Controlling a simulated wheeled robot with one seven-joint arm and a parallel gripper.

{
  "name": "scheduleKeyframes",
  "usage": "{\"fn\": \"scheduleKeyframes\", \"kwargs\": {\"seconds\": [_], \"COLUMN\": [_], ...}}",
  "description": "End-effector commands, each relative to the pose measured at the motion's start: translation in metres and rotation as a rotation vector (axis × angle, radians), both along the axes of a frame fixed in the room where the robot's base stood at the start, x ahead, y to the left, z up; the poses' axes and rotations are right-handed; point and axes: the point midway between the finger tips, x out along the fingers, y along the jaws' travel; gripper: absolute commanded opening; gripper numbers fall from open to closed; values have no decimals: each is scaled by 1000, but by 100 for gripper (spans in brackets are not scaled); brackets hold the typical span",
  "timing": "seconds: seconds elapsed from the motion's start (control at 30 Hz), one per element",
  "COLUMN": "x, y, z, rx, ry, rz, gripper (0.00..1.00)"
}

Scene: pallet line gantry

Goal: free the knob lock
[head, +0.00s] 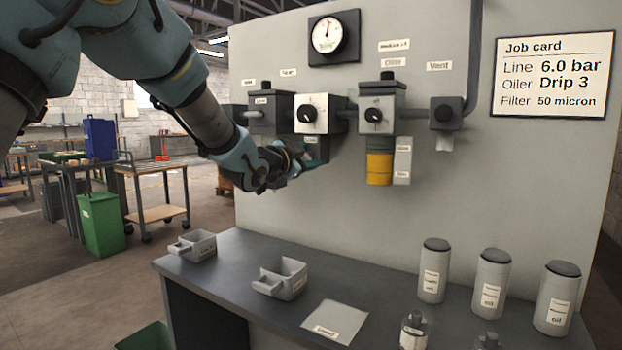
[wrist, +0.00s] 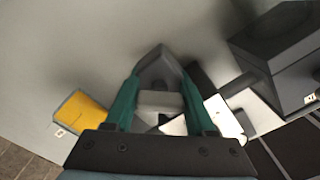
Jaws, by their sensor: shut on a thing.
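A panel carries a regulator with a white dial and a black knob (head: 307,113). The oiler beside it also has a black knob (head: 374,115). My gripper (head: 314,160) is below the white-dialed regulator, close to the panel. In the wrist view my gripper (wrist: 160,97) has its green fingers on either side of a light grey block (wrist: 160,104) and is shut on it. A darker grey pointed body stands behind the block. In the head view the fingers and wrist partly hide the held part. I cannot tell which piece is the knob lock.
The oiler's yellow bowl (head: 379,168) hangs to the right of my gripper; a yellow piece (wrist: 82,114) shows left in the wrist view. A gauge (head: 327,34) is above. The bench (head: 230,258) below holds two grey trays, a pale card and several canisters.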

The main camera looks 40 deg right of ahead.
Motion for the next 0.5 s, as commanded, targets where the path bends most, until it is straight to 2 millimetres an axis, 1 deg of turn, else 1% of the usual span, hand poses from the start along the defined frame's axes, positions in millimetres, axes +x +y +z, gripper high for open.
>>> {"fn": "scheduleKeyframes", "kwargs": {"seconds": [0.03, 0.5], "x": [0, 0], "y": [0, 0], "z": [-8, -6], "rx": [9, 121], "ry": [-45, -467], "rz": [0, 1], "gripper": [0, 0]}}
